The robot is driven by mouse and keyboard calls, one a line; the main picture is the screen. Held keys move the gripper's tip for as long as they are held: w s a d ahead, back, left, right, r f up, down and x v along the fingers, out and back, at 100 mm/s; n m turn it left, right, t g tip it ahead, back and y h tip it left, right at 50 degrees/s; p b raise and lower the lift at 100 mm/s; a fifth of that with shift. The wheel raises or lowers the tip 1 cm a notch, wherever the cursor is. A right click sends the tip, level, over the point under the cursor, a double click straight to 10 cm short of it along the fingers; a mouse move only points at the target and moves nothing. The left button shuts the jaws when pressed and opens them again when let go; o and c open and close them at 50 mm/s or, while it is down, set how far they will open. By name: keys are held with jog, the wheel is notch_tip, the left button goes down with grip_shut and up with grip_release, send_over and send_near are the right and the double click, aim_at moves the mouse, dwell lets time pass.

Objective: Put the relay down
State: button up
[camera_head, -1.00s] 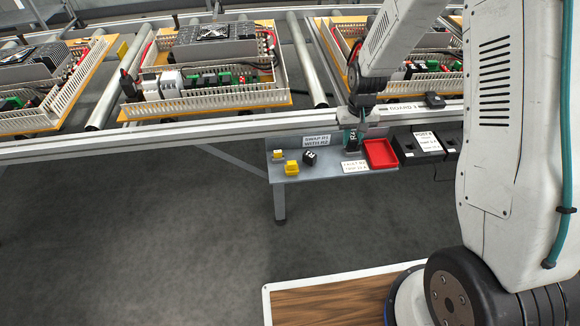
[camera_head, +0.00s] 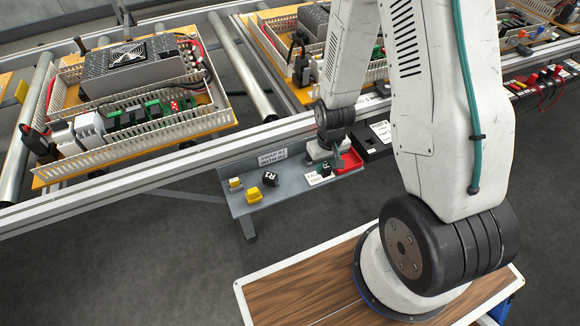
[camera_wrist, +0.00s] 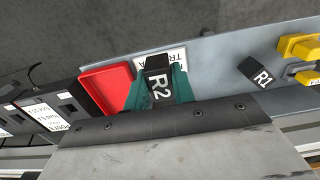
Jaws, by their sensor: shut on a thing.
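The black relay marked R2 (camera_wrist: 159,88) is between the green fingers of my gripper (camera_wrist: 157,76) in the wrist view, and the gripper is shut on it. In the head view the R2 relay (camera_head: 325,169) is small and partly covered by my gripper (camera_head: 331,158). It is beside the red tray (camera_head: 351,161), over or at the white label card (camera_head: 314,179); I cannot tell whether it touches the shelf. Another black relay, R1 (camera_head: 270,179), lies loose on the grey shelf (camera_head: 290,192). R1 also shows in the wrist view (camera_wrist: 258,73).
Yellow pieces (camera_head: 254,195) stand at the shelf's left. A sign reading SWAP R1 WITH R2 (camera_head: 272,157) stands at its back. Black bins (camera_head: 374,146) are right of the red tray. The conveyor rail (camera_head: 150,160) with wired boards runs behind.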

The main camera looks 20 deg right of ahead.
jog(key=w+a, duration=0.1)
jog(key=a, duration=0.1)
jog(key=w+a, duration=0.2)
jog(key=a, duration=0.1)
jog(key=w+a, duration=0.2)
jog(key=shift+w+a+f, duration=0.15)
jog(key=shift+w+f, duration=0.1)
jog(key=shift+f, duration=0.15)
jog(key=shift+w+a+f, duration=0.1)
jog(key=shift+w+a, duration=0.25)
jog(key=shift+a, duration=0.15)
jog(key=shift+d+f, duration=0.2)
jog(key=shift+f, duration=1.5)
jog(key=o, duration=0.9)
jog(key=shift+f, duration=0.15)
